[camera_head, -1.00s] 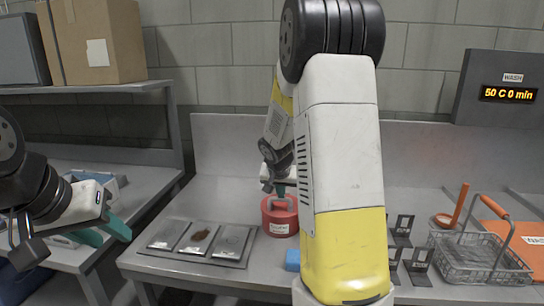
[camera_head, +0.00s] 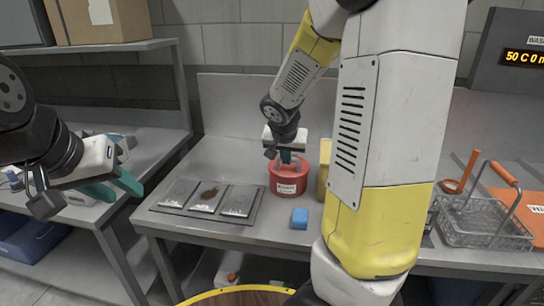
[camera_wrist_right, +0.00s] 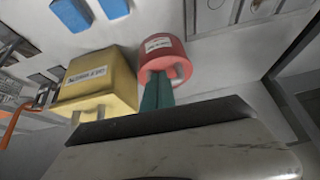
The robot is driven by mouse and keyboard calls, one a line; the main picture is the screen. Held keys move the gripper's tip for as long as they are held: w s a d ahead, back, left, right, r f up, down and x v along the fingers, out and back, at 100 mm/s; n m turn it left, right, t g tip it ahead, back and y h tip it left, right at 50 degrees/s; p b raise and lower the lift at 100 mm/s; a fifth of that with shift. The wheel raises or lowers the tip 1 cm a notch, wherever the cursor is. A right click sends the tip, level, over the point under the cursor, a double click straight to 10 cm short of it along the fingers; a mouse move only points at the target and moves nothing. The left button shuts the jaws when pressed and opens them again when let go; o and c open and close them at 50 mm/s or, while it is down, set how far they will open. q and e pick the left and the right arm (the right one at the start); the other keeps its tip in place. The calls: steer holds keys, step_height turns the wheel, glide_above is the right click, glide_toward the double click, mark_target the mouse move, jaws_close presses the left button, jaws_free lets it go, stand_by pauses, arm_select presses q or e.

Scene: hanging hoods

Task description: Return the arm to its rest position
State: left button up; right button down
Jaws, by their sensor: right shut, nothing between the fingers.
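My right arm reaches from the lower right across the head view. Its right gripper (camera_head: 286,158) has teal fingers pointing down at the red canister (camera_head: 287,182), which stands upright on the bench with a white label. In the right wrist view the shut, empty teal fingers (camera_wrist_right: 157,93) overlap the red canister (camera_wrist_right: 163,50); I cannot tell if they touch it. My left gripper (camera_head: 112,187) is at the left of the head view with its teal fingers apart and nothing between them.
A yellow box (camera_head: 323,172) stands beside the canister, partly hidden by my arm. A blue block (camera_head: 299,218) and a dark tray with three plates (camera_head: 248,215) lie nearby. A wire basket (camera_head: 480,228) is at right. A side bench (camera_head: 155,160) is at left.

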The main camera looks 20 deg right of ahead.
steer(key=s+a+r+n+y, duration=0.1)
steer(key=s+a+r+n, duration=0.1)
steer(key=s, duration=0.5)
steer(key=s+a+r+n+y, duration=0.2)
steer(key=s+a+r, duration=0.2)
steer(key=s, duration=0.3)
steer(key=s+a+r+n+y, duration=0.2)
steer(key=s+a+r, duration=0.1)
steer(key=s+r, duration=0.2)
steer(key=s, duration=0.2)
steer(key=shift+s+r, duration=0.25)
steer(key=shift+s, duration=0.05)
